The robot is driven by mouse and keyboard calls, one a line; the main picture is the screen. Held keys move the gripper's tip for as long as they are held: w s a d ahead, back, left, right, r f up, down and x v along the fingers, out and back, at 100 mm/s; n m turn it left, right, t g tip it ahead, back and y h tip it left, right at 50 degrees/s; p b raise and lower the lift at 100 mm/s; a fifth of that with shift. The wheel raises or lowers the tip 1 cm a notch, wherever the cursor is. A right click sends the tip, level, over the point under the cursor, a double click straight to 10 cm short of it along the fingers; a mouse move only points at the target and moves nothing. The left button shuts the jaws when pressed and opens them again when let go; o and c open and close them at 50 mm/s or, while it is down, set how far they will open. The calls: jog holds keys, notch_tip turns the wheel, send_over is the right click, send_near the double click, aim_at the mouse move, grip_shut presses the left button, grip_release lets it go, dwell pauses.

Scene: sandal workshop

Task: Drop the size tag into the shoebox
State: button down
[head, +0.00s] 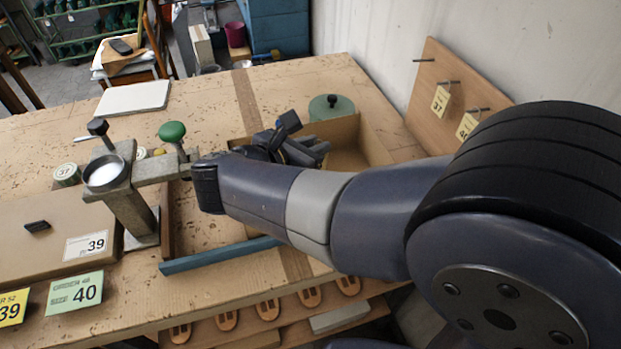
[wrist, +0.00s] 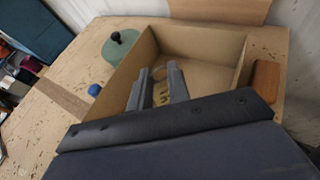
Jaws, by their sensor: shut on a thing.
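A yellow size tag (wrist: 160,94) shows between my gripper's fingers in the wrist view, with part of a dark mark on it. My gripper (wrist: 159,71) is shut on it. An open, empty-looking cardboard shoebox (wrist: 203,46) lies below and around the fingers in the wrist view. In the head view my gripper (head: 308,150) is over the left part of the shoebox (head: 372,137), and the tag is hidden there. My arm covers the near side of the box.
A green round tin (head: 331,108) stands behind the shoebox. A metal press with a green knob (head: 172,131) is left of my gripper. A closed box marked 39 (head: 60,215) lies farther left. A peg board with hanging yellow tags (head: 440,101) stands at the right.

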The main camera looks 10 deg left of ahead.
jog(key=c, duration=1.3)
grip_release()
jog(key=shift+o, duration=0.2)
jog(key=b+v, duration=0.1)
jog(key=v, duration=1)
jog(key=shift+b, duration=0.4)
jog(key=shift+w, duration=0.1)
